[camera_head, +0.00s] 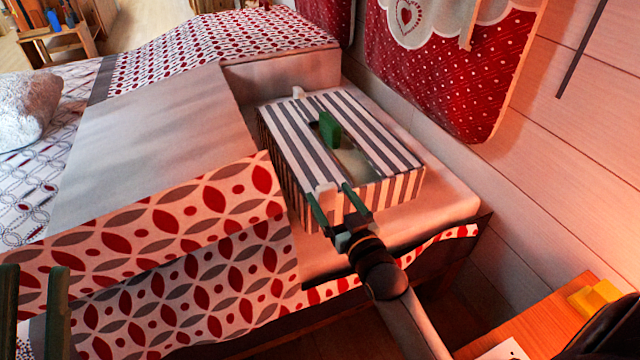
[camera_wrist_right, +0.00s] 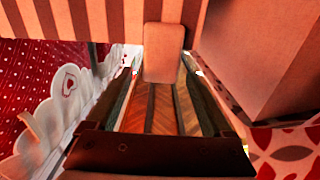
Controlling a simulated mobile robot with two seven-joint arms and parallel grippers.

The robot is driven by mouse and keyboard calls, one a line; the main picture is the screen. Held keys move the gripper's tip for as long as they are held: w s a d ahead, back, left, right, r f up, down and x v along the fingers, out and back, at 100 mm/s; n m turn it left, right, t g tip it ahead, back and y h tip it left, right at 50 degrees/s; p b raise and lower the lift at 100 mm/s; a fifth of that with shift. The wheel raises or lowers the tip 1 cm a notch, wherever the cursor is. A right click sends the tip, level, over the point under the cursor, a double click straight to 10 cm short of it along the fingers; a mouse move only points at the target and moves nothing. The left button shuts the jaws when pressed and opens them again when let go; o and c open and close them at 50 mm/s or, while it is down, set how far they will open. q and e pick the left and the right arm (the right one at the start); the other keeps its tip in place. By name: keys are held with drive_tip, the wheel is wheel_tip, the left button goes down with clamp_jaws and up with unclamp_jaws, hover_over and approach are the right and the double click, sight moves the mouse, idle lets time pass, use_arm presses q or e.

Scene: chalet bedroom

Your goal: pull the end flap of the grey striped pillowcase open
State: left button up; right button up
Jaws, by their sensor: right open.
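The grey striped pillowcase (camera_head: 290,135) is a box-like shape with grey and white stripes, lying at the bed's wall-side end. A pale tab (camera_head: 326,188) sits at its near edge, and another pale tab (camera_head: 299,92) at its far edge. My right gripper (camera_head: 336,204) is open at the near tab, one green finger on each side. In the right wrist view the tab (camera_wrist_right: 164,52) hangs from the striped edge (camera_wrist_right: 110,18), between the open fingers (camera_wrist_right: 160,95), with gaps beside it. My left gripper (camera_head: 33,300) is open and empty at the lower left.
A green block (camera_head: 330,129) stands by a pale patch on the pillowcase's top. A red-and-white patterned cover (camera_head: 200,215) is folded on the bed to the left. The plank wall (camera_head: 575,110) and red dotted cloth (camera_head: 450,75) are behind. A wooden table (camera_head: 540,325) is at lower right.

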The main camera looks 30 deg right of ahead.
sight(324, 186)
drive_tip(key=shift+w+d+b, duration=0.15)
drive_tip(key=shift+w+b, duration=0.55)
drive_tip(key=shift+w, duration=2.25)
drive_tip(key=shift+c, duration=0.3)
clamp_jaws()
